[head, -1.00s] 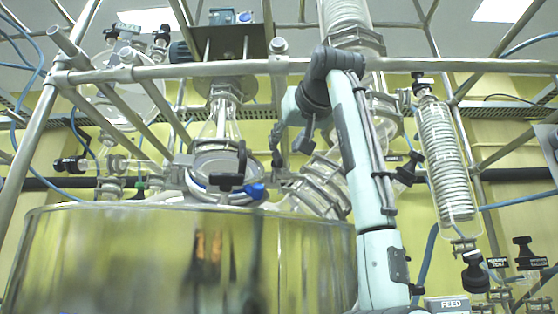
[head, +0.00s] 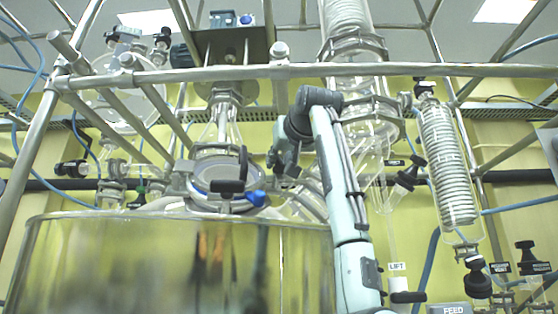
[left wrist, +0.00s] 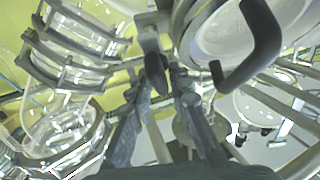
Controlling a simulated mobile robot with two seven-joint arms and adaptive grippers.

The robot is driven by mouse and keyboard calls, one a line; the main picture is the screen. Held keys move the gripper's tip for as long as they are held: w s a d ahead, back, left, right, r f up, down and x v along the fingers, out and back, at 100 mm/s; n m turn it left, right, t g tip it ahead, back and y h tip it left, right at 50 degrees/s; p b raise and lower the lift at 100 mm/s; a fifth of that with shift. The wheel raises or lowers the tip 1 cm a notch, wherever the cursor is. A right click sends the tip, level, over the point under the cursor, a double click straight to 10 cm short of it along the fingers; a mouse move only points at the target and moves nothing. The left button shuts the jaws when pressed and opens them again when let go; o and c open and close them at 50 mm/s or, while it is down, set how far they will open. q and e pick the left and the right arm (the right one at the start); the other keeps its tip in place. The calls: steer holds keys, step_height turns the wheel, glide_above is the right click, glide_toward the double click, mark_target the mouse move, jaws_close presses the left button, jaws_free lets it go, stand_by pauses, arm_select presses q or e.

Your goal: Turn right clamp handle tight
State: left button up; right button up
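In the head view a steel reactor vessel (head: 170,265) stands front left. Its round lid port (head: 222,170) carries a black bar handle (head: 227,187) and a blue knob (head: 256,198). My left gripper (head: 273,168) points down just right of this port. In the left wrist view the two fingers of my left gripper (left wrist: 160,85) are apart, with a small dark clamp handle (left wrist: 155,72) between or just beyond their tips. I cannot tell whether they touch it. A large black curved handle (left wrist: 262,45) is to its right. My right gripper is not in view.
A metal frame bar (head: 420,69) crosses above the vessel. A glass column (head: 350,45) with clamped joints stands behind my arm. A coil condenser (head: 447,165) hangs at the right. Glass flanges (left wrist: 65,125) crowd the wrist view's left side.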

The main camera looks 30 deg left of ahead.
arm_select(q)
jaws_close()
